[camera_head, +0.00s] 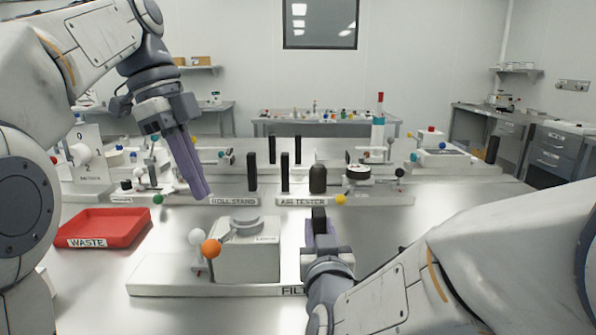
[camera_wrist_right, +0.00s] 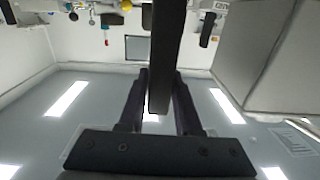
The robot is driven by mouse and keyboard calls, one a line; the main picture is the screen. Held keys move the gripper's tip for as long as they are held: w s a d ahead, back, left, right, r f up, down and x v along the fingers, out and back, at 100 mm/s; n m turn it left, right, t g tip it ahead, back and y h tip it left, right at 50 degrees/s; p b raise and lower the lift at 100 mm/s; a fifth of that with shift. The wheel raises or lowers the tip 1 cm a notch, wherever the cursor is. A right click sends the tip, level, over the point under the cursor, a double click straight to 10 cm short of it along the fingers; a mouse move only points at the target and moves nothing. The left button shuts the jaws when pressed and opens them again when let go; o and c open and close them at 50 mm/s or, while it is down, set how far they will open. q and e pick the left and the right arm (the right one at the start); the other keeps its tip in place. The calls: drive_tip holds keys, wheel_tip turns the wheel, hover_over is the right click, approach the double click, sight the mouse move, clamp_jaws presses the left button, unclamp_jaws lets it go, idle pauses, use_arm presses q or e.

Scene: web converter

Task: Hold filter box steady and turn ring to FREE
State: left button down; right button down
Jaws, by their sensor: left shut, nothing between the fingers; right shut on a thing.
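The grey filter box (camera_head: 247,263) stands on a long white base plate (camera_head: 165,283) in the front middle. A round grey ring (camera_head: 241,227) sits on its top, with an arm ending in an orange ball (camera_head: 211,249). A small label beside the ring is too small to read surely. My right gripper (camera_head: 320,232) is shut on a black upright handle (camera_head: 319,214) right of the box. The right wrist view shows the handle (camera_wrist_right: 167,60) between the fingers, with the box (camera_wrist_right: 280,55) beside it. My left gripper (camera_head: 204,196) is shut and empty, above and left of the ring.
A white ball (camera_head: 196,237) stands behind the orange ball. A red WASTE tray (camera_head: 103,227) lies at left. Behind are ROLL STAND (camera_head: 234,201) and AIR TESTER (camera_head: 302,202) plates with black posts.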

drive_tip(key=c, duration=0.5)
unclamp_jaws()
drive_tip(key=shift+d+f, duration=0.1)
drive_tip(key=shift+f, duration=0.05)
wheel_tip(320, 180, up, 10)
drive_tip(key=shift+r, duration=0.1)
